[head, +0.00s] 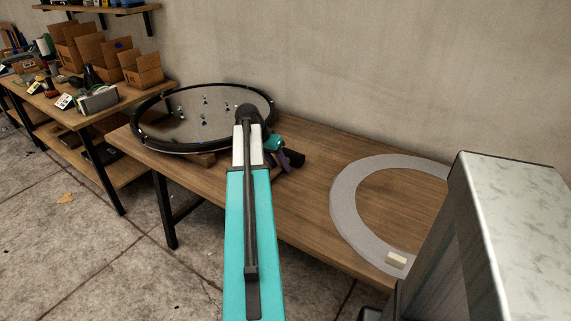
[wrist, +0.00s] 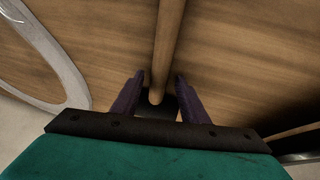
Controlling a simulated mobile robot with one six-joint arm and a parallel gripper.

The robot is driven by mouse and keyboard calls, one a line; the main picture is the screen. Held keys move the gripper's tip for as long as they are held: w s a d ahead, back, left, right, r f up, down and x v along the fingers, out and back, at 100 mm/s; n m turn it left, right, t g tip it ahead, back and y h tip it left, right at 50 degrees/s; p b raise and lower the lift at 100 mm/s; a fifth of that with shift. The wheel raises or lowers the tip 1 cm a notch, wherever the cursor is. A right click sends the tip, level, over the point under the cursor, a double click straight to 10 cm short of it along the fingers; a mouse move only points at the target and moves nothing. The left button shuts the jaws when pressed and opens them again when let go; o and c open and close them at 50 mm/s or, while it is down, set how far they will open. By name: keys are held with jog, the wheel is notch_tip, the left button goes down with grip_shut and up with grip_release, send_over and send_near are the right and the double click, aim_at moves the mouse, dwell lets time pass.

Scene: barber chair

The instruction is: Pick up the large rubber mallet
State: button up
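A round wooden handle (wrist: 170,40), likely the mallet's, runs from the top edge of the wrist view down to between my fingers. Its rounded end is near my gripper. The mallet's head is not visible in the wrist view. My gripper (wrist: 160,77) is open, with one dark purple finger on each side of the handle and small gaps beside it. In the head view my gripper (head: 290,162) is low over the wooden table (head: 315,195), behind my teal arm. I cannot make out the mallet there.
A round black-rimmed disc (head: 165,103) with small items sits at the table's left. A flat grey ring (head: 345,212) lies at the right, with a small beige block (head: 397,260) on it. A cluttered bench (head: 130,92) stands farther left.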

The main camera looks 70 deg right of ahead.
aim_at(279, 165)
grip_shut()
jog(key=shift+r, duration=0.1)
jog(key=shift+d+r, duration=0.1)
jog(key=shift+r, duration=1.75)
jog(key=s+a, duration=0.2)
jog(key=a, duration=0.2)
jog(key=s+a, duration=0.1)
jog(key=a, duration=0.3)
jog(key=s+a+r, duration=0.1)
jog(key=s+a, duration=0.1)
jog(key=a, duration=0.2)
jog(key=shift+s+a, duration=0.35)
jog(key=shift+a+f+b, duration=0.1)
jog(key=shift+f+b, duration=0.05)
jog(key=shift+b, duration=0.45)
jog(key=shift+s+a+r+b, duration=0.15)
jog(key=shift+s+a+b, duration=0.1)
jog(key=shift+a+b, duration=0.25)
jog(key=shift+s+a+r+b, duration=0.1)
jog(key=shift+s+a+b, duration=0.1)
jog(key=shift+a+b, duration=0.25)
